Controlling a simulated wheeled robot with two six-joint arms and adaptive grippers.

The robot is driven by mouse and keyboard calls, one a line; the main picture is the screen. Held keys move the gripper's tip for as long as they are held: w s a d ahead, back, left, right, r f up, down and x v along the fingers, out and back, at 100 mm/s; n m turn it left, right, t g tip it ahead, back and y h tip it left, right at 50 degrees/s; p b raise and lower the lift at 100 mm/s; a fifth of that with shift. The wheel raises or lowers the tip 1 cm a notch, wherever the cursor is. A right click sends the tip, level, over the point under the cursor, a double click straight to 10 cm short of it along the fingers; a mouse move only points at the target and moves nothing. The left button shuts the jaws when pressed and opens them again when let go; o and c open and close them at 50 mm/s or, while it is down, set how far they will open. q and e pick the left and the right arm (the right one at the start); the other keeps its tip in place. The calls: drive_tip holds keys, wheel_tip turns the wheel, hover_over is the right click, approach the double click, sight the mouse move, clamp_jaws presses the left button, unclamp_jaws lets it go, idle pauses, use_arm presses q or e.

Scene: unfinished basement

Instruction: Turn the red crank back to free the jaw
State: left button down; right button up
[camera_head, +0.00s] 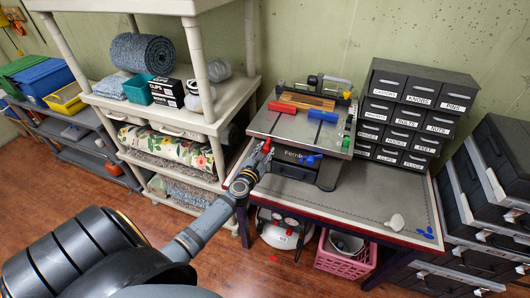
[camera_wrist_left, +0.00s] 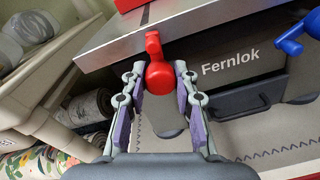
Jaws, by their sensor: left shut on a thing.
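The red crank (camera_head: 266,145) is at the front left edge of the grey Fernlok machine (camera_head: 304,155); its red grip and upright arm show large in the left wrist view (camera_wrist_left: 158,74). My left gripper (camera_head: 262,155) has its fingers on both sides of the grip and is shut on it; the fingers also show in the wrist view (camera_wrist_left: 159,88). On the machine's top are a red block (camera_head: 282,107), a blue block (camera_head: 323,115) and a brown wooden piece (camera_head: 308,100). I cannot tell which part is the jaw. My right gripper is out of view.
A blue handle (camera_head: 313,159) is on the machine's front, right of the crank. A black drawer cabinet (camera_head: 411,110) stands to the right on the bench (camera_head: 370,195). A cream shelf (camera_head: 190,125) stands close on the left. The bench front is mostly clear.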

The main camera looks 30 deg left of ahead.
use_arm(q)
drive_tip(key=shift+f+n, duration=0.2)
drive_tip(key=shift+n, duration=0.1)
drive_tip(key=c, duration=1)
unclamp_jaws()
drive_tip(key=shift+r, duration=0.15)
drive_tip(key=v, duration=1.2)
